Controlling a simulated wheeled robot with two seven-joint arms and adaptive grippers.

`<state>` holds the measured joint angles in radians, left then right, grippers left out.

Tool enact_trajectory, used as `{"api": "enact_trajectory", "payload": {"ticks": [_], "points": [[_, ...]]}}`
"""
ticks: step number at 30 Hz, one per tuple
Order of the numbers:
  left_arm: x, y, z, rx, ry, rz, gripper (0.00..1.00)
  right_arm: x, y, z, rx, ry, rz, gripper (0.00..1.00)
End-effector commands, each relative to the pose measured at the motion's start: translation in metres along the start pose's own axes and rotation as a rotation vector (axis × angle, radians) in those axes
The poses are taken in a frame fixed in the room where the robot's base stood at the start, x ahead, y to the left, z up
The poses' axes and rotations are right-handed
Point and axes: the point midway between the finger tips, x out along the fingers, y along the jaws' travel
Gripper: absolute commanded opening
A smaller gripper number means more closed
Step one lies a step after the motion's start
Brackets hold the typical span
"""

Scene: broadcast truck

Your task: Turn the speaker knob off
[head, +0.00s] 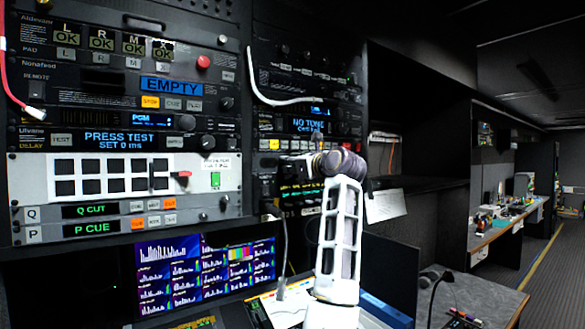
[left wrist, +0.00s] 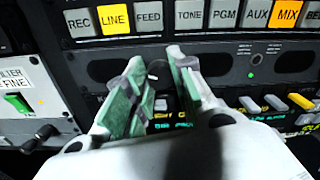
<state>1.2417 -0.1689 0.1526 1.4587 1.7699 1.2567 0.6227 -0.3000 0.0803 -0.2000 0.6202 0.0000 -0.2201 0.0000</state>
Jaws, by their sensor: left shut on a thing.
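The speaker knob (left wrist: 154,72) shows as a small dark round part on the grey panel between two dark speaker grilles in the left wrist view. My left gripper (left wrist: 156,60) has its green-padded fingers on either side of the knob, shut on it. The fingers partly hide it, so its pointer position cannot be read. In the head view my left gripper (head: 290,168) is against the right-hand equipment rack, and the knob is hidden there behind it. My right gripper is not in view.
More small keys (left wrist: 250,104) lie at lower right. A toggle lever (left wrist: 40,135) sticks out at left.

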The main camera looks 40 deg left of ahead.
Motion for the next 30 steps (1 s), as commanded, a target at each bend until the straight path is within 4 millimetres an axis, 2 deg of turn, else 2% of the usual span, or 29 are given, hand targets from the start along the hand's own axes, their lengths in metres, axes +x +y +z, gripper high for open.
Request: {"api": "enact_trajectory", "payload": {"ticks": [6,15,16,21,30], "points": [[-0.0008,-0.0004,0.001,-0.074,-0.005,-0.002,0.0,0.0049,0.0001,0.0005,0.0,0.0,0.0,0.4],[-0.0006,-0.0003,0.0017,-0.079,-0.006,-0.002,0.0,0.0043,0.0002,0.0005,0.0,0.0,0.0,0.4],[-0.0006,-0.0004,0.0017,-0.078,-0.006,-0.002,0.27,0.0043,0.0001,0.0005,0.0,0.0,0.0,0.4],[-0.0005,-0.0003,0.0013,-0.078,-0.005,-0.001,0.47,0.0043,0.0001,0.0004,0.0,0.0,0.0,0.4],[-0.0004,-0.0001,0.0004,-0.077,-0.003,0.0,0.47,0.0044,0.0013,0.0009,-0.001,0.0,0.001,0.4]]}}
